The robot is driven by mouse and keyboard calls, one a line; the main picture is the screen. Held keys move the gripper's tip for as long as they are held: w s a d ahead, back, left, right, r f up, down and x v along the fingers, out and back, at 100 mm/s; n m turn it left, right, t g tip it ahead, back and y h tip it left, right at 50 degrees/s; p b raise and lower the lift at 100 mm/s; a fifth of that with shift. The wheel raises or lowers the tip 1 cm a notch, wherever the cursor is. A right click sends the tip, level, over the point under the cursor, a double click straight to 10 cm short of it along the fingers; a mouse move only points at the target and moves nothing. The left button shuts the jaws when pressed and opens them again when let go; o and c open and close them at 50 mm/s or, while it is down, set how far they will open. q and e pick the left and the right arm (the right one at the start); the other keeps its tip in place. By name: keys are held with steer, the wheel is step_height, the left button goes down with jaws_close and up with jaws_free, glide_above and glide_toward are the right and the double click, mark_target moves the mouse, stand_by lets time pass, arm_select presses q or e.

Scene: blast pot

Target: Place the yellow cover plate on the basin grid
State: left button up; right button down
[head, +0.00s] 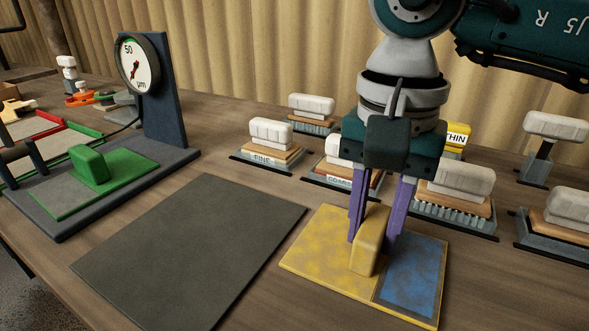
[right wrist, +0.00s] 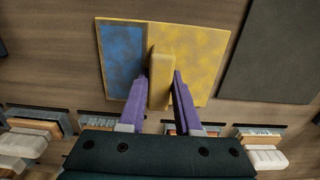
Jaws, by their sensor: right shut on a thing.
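The yellow cover plate (head: 325,245) is a flat, mottled yellow plate with a blue section on its right and a raised yellow block handle in the middle. It lies flat at the front right of the table; I cannot tell whether it touches the wood. My right gripper (head: 370,243) points down with its purple fingers on either side of the handle, shut on it. The right wrist view shows the same plate (right wrist: 205,60) and handle between the fingers (right wrist: 162,78). I cannot clearly make out the basin grid. My left gripper is not in view.
A dark grey mat (head: 190,250) lies left of the plate. Beyond it stands a gauge (head: 140,63) on a base bearing a green plate (head: 120,180). A red-and-green-edged frame (head: 58,127) is at far left. Several white-topped brushes, one marked FINE (head: 268,145), stand behind.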

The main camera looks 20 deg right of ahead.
steer(key=shift+w+r, duration=0.1)
steer(key=c, duration=0.6)
jaws_free()
